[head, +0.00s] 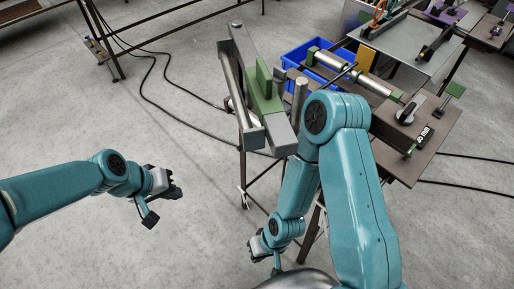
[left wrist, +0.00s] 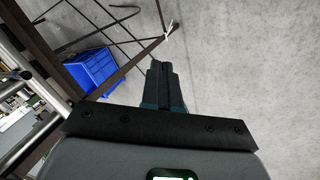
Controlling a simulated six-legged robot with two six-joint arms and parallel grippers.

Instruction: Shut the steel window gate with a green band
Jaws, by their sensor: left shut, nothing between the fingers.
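The steel window gate (head: 240,85) stands upright at the top middle of the head view, by the left end of a brown bench. A green band (head: 264,90) lies along it. I cannot tell how far it stands open. My left gripper (head: 168,192) is over bare floor at lower left, well apart from the gate. In the left wrist view its fingers (left wrist: 167,85) are together with nothing between them. My right gripper (head: 274,262) is low at the bottom middle, partly hidden and too small to read. My right arm covers part of the bench.
The brown bench (head: 447,127) carries a steel cylinder (head: 340,68) and green-handled fittings. A blue crate (head: 300,57) sits behind; it also shows in the left wrist view (left wrist: 90,68). Black cables (head: 150,98) lie on the floor. Floor around my left gripper is clear.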

